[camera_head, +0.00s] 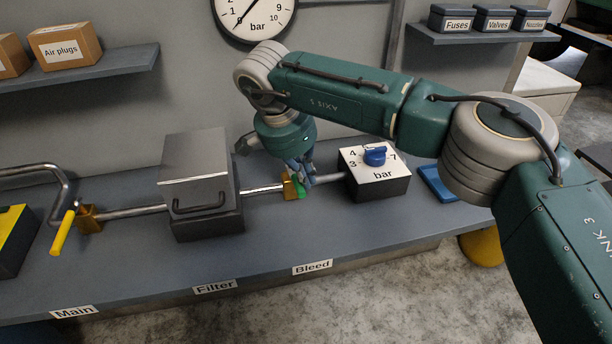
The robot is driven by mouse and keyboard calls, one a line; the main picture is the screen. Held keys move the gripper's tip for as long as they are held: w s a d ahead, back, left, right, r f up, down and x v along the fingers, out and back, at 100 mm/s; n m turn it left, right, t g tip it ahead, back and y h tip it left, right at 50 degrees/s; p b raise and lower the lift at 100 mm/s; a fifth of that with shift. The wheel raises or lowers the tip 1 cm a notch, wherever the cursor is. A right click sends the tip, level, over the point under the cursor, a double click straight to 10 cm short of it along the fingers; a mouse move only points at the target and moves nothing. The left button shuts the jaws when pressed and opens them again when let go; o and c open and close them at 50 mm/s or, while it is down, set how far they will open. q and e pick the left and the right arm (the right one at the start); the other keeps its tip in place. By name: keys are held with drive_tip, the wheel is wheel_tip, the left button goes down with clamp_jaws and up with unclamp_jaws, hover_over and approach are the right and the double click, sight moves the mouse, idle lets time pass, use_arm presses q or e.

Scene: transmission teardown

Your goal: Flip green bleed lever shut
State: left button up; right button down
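The green bleed lever (300,188) shows as a small green piece beside the brass bleed valve (289,187) on the pipe, behind the "Bleed" label. Most of the lever is hidden by my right gripper (305,182), which reaches down from above and is right at the lever. Its fingers are small and dark here, so I cannot tell whether they are open or closed on it, or whether they touch it. The lever's angle is also unclear. My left gripper is not in view.
The filter box (208,222) with a handle stands left of the valve. The regulator box (378,190) with a blue knob (375,156) stands close on the right. A yellow lever (62,233) hangs at the main valve (89,219). The bench front (262,268) is clear.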

idle(0.3)
drive_tip(key=v, duration=1.2)
